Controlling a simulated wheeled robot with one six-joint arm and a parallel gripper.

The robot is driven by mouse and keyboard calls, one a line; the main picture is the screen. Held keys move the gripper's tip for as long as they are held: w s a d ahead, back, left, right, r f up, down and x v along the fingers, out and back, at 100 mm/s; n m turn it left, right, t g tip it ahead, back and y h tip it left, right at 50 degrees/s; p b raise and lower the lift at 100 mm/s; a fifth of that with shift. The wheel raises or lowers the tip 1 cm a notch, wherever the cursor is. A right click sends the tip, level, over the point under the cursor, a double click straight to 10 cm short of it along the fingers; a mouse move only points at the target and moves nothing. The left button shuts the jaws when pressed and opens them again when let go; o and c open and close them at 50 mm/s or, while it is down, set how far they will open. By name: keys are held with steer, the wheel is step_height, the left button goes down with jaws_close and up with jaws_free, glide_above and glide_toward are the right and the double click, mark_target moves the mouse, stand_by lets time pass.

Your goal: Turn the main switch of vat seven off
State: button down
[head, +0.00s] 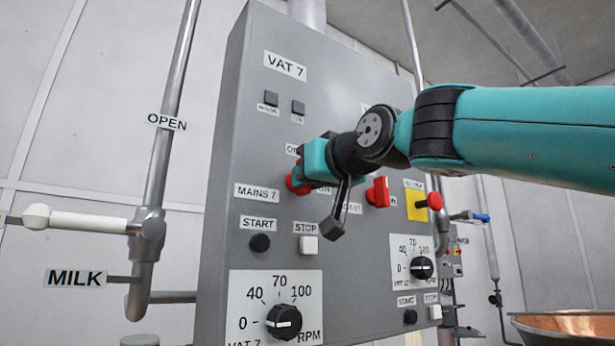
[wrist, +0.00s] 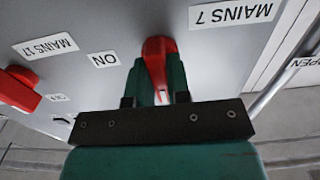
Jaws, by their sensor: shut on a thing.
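The grey control panel (head: 221,200) carries a VAT 7 plate (head: 285,66) at its top. In the wrist view the fingers of my gripper (wrist: 158,85) are shut on the red handle of this switch (wrist: 157,52), beside the upside-down MAINS 7 label (wrist: 231,13). An ON label (wrist: 103,59) is on the handle's other side. I cannot tell exactly where the handle points.
A second red switch (head: 378,192) sits to the right; it also shows in the wrist view (wrist: 18,88) by the MAINS 17 label (wrist: 45,47). A red button on a yellow plate (head: 417,206), a black START button (head: 260,243) and a white-handled milk valve (head: 80,220) are nearby.

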steer(key=shift+f, duration=0.1)
steer(key=c, duration=1.1)
jaws_free()
steer(key=b+v, duration=0.5)
steer(key=v, duration=1.2)
steer(key=shift+s+d+b, duration=0.15)
steer(key=shift+d+b, duration=0.05)
steer(key=shift+b, duration=0.2)
